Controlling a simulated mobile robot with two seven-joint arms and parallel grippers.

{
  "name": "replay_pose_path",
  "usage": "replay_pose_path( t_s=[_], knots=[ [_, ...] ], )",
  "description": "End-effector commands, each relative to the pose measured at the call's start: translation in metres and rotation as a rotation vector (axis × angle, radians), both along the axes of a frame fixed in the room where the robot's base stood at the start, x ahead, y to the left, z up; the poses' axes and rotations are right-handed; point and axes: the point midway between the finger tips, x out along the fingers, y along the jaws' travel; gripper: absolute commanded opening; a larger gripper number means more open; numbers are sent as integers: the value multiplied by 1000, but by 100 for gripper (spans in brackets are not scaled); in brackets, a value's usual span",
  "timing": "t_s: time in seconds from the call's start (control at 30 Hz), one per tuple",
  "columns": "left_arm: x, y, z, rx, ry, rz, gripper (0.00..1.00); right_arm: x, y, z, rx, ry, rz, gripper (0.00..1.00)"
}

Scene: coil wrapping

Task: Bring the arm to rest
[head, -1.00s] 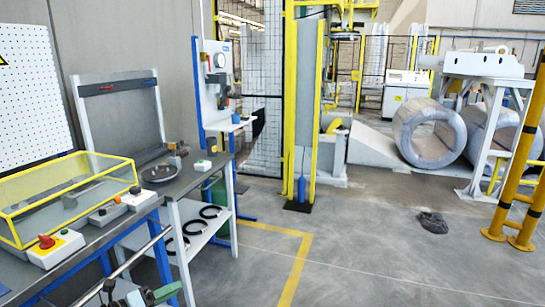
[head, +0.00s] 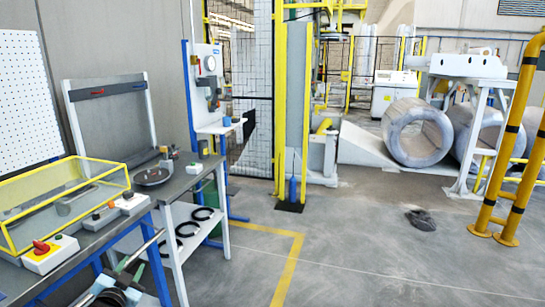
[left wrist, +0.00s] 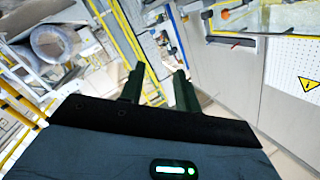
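My left gripper (head: 130,268) is at the lower left of the head view, low in front of the workbench (head: 178,186). Its greenish fingers point up and away from me. In the left wrist view my left gripper (left wrist: 157,88) shows two dark green fingers standing apart with nothing held between them. A green light glows on its housing. My right gripper is in neither view.
A yellow-framed guard box (head: 60,205) and a control box with a red knob (head: 50,254) sit on the bench at left. Black rings (head: 187,229) lie on the lower shelf. Large wrapped coils (head: 417,133) stand at the back right.

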Motion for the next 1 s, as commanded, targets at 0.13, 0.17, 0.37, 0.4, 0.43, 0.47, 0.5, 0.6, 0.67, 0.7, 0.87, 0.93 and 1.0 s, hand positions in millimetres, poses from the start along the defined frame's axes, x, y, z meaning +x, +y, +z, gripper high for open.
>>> replay_pose_path(
  t_s=[0.13,0.17,0.37,0.4,0.43,0.47,0.5,0.6,0.67,0.7,0.87,0.93,1.0],
  knots=[
    [-3,5,-22,-181,99,46,32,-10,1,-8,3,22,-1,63],
    [-4,5,-26,-215,119,53,32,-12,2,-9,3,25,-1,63],
    [-37,-17,-75,-291,213,43,32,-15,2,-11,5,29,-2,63],
    [-46,-22,-84,-295,226,37,32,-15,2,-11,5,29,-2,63],
    [-53,-27,-92,-298,238,34,32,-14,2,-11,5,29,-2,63],
    [-61,-31,-100,-301,250,29,32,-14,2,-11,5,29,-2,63],
    [-72,-37,-110,-306,267,23,32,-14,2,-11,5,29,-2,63],
    [-104,-55,-139,-324,314,7,32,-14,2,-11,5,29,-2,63],
    [-129,-67,-158,-338,349,-2,32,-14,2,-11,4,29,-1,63],
    [-148,-76,-170,-349,375,-8,32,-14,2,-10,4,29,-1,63],
    [-231,-110,-212,-403,477,-27,32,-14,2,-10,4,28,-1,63],
    [-269,-124,-225,-429,521,-31,32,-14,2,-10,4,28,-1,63],
    [-307,-137,-235,-456,564,-31,32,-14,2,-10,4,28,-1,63]
  ],
)
